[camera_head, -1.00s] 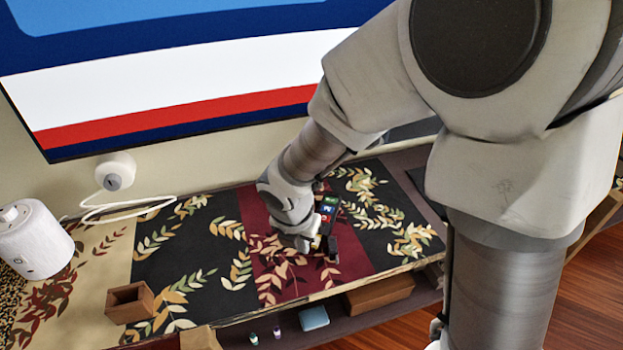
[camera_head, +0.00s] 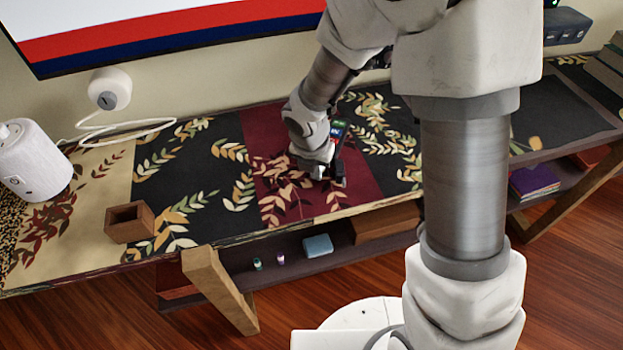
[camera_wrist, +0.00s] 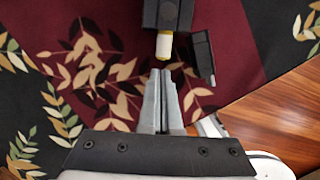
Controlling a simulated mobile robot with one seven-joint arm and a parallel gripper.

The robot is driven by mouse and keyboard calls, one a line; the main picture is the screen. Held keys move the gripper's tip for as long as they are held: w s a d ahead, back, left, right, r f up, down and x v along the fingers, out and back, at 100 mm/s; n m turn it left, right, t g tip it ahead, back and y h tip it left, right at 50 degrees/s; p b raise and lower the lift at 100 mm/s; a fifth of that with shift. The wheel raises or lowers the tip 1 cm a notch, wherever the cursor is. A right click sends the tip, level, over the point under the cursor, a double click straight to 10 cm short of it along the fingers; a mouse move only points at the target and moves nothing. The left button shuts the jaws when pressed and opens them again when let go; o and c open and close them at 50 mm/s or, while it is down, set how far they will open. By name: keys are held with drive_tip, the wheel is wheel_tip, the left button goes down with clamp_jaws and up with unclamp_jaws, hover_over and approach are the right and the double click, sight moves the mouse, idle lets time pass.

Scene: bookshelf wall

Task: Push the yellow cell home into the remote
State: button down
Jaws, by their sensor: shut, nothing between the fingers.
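The remote (camera_wrist: 168,12) is a black body at the top of the wrist view. In the head view its coloured face (camera_head: 338,130) shows partly behind my arm. The yellow cell (camera_wrist: 164,46) sticks out of the near end of the remote. A separate dark piece (camera_wrist: 203,57), perhaps a cover, stands just to the right of the cell. My gripper (camera_wrist: 161,72) is shut and empty, its fingertips just below the cell's exposed end in the wrist view. I cannot tell whether they touch it. In the head view my gripper (camera_head: 318,176) is low over the red cloth.
A small open wooden box (camera_head: 130,222) and a white cylinder (camera_head: 35,162) stand to the left on the patterned cloth. The shelf below holds a blue block (camera_head: 318,245), small green (camera_head: 257,264) and purple (camera_head: 281,258) items, and a brown box (camera_head: 385,222). The cloth between is clear.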

drive_tip(key=shift+w+d, duration=0.1)
drive_tip(key=shift+w, duration=0.05)
drive_tip(key=shift+w+d+r+p, duration=0.15)
drive_tip(key=shift+w+d+p, duration=0.15)
drive_tip(key=shift+w+p, duration=0.55)
drive_tip(key=shift+w+d, duration=0.1)
drive_tip(key=shift+w, duration=0.2)
drive_tip(key=shift+f, duration=0.2)
drive_tip(key=shift+s, duration=0.15)
